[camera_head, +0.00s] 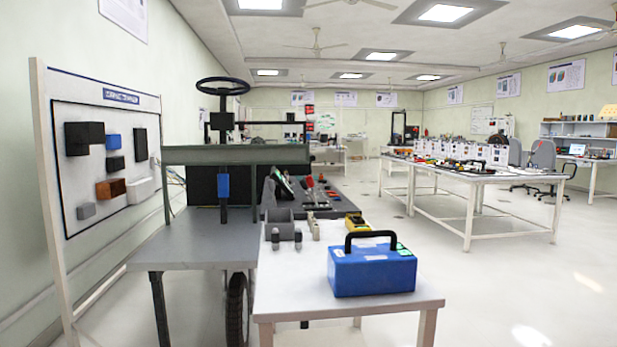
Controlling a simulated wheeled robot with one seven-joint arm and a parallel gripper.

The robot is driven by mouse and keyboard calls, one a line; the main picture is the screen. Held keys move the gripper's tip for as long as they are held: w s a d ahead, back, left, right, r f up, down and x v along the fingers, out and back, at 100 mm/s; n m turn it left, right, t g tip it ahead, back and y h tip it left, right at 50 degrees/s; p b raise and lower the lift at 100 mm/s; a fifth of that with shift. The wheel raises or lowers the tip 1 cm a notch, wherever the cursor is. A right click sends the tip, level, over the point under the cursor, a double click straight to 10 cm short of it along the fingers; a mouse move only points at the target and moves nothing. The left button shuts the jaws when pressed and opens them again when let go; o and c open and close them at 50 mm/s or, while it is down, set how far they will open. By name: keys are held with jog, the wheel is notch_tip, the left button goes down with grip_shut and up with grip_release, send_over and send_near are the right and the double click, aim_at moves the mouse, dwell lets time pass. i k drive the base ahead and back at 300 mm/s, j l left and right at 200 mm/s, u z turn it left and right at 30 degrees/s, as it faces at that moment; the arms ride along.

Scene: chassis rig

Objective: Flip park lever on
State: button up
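The chassis rig stands left of centre, with a black steering wheel (223,86) on an upright column and a grey-green crossbeam (236,155). A blue block (223,186) sits on the column below the beam. Behind the white table, a dark surface carries small parts, some with red tops (310,182). I cannot tell which part, if any, is the park lever, or how it is set. My gripper is not in view.
A white table (345,300) in front holds a blue case (372,268) with a black handle, a grey bin (283,222) and a yellow item (356,222). A grey table (195,250) adjoins it on the left. A part board (85,210) stands at left. Open floor (520,270) lies right.

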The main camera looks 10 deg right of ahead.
aim_at(310, 179)
jog(key=i+j, duration=0.15)
jog(key=j, duration=0.25)
jog(key=i+j, duration=0.1)
jog(key=j, duration=0.25)
jog(key=i+j+z, duration=0.1)
jog(key=j, duration=0.3)
jog(key=i+j+z, duration=0.1)
jog(key=i+j, duration=0.9)
jog(key=j, duration=0.3)
jog(key=l+z, duration=0.05)
